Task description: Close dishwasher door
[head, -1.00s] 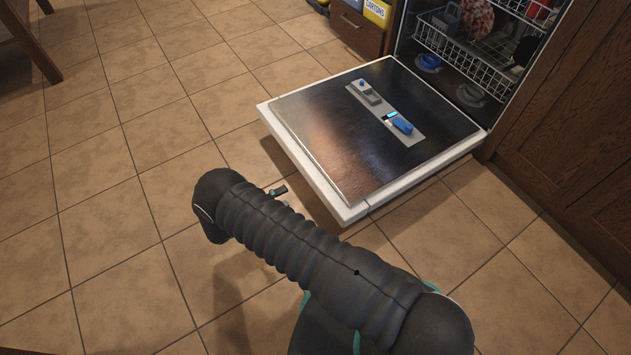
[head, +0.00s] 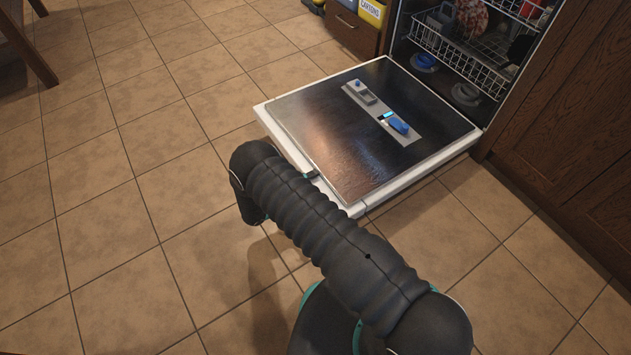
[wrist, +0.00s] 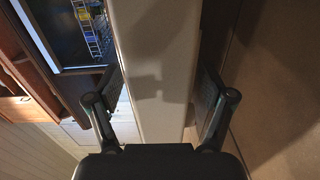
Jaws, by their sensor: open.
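The dishwasher door (head: 275,122) is folded down flat, with a white rim and a dark metal inner panel. Its outer edge points toward my arm. In the wrist view, the door's pale edge (wrist: 155,60) runs between the two fingers of my gripper (wrist: 160,85). The gripper is open, with one finger on each side of the edge; I cannot tell whether either finger touches it. In the head view my arm hides most of the gripper, and a fingertip (head: 312,174) shows at the door's outer edge.
The dishwasher's lower rack (head: 460,55) holds dishes inside the open cavity. A wooden cabinet (head: 575,120) stands on the right. Yellow bins (head: 372,12) and a drawer are at the back. Tiled floor is clear to the left, with a wooden chair or table leg (head: 30,50) at the far left.

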